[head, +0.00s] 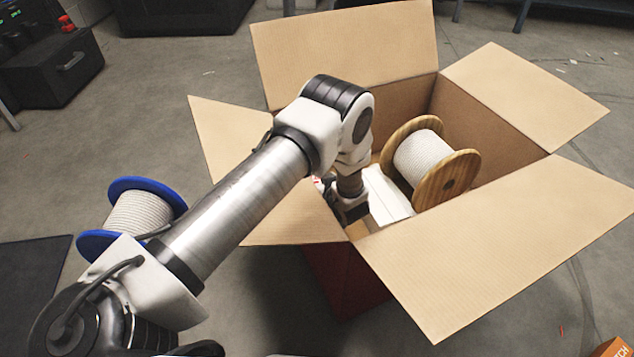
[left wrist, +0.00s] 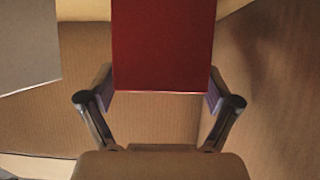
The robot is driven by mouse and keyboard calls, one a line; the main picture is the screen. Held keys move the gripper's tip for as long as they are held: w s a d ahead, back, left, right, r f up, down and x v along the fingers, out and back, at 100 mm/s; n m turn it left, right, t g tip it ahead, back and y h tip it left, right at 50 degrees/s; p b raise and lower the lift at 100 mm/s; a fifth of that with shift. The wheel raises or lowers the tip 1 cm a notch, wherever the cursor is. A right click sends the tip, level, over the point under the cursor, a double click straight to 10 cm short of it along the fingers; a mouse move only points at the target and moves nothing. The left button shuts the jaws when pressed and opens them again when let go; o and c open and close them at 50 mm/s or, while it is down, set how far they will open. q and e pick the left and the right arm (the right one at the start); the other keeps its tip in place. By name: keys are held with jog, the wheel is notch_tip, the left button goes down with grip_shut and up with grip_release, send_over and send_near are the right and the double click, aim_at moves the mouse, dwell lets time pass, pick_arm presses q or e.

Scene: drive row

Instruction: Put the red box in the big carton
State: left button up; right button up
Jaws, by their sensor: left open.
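The big carton (head: 395,17) stands open on the floor in the head view, with its flaps spread outward. My left arm reaches over its left side, and the left gripper (head: 350,210) is down inside it, partly hidden by my own arm. In the left wrist view the red box (left wrist: 163,45) is between the fingertips of my left gripper (left wrist: 159,98), and the fingers are apart. I cannot tell whether the fingers touch it. Brown cardboard surrounds it. The red box is not clearly visible in the head view. My right gripper is not in view.
Inside the carton are a wooden spool of white rope (head: 424,157) and a white box (head: 387,196). A blue-ended spool (head: 140,215) stands on the floor at the left. A black case (head: 55,68) is at the upper left. An orange box (head: 613,348) shows at the bottom right corner.

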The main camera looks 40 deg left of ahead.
pick_arm(q)
jog(key=p+v, duration=0.3)
jog(key=v, duration=0.4)
jog(key=shift+p, duration=0.35)
